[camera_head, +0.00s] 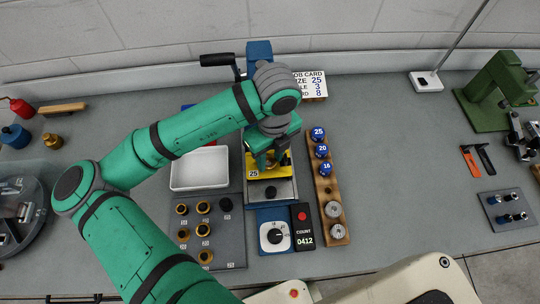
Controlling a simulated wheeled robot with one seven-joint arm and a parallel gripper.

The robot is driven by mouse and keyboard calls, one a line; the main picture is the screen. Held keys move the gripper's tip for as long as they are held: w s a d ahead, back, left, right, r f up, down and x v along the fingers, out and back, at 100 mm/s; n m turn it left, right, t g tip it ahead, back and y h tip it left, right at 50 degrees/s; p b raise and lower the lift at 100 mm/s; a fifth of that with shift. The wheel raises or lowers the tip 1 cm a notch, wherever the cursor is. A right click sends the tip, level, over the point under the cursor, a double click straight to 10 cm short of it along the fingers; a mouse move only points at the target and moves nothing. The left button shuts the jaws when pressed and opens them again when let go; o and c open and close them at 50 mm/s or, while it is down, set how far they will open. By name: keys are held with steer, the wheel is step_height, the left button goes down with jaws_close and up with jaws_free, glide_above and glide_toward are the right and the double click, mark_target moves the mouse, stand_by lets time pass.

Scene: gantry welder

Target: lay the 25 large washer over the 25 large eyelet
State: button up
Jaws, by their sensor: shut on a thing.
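My gripper (270,158) is low over the yellow plate (253,174) marked 25 on the blue press. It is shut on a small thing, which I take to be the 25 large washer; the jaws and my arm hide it. The 25 large eyelet cannot be made out; the spot under the jaws is hidden. A grey board (235,240) left of the press front holds several brass rings (203,207), with labels too small to read. I cannot tell whether the jaws touch the plate.
The press has a black lever (217,60) at the back and a counter (304,228) reading 0412. A wooden rack (327,190) with blue 25, 20 and 16 knobs stands right. A white tray (199,184) is left.

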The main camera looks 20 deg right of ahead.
steer(key=shift+f, duration=0.4)
steer(key=shift+r, duration=0.5)
steer(key=shift+f, duration=0.5)
stand_by(0.6)
steer(key=shift+r, duration=0.5)
steer(key=o, duration=1.1)
steer(key=r, duration=1)
steer(key=shift+d+r, duration=0.25)
steer(key=shift+r, duration=0.15)
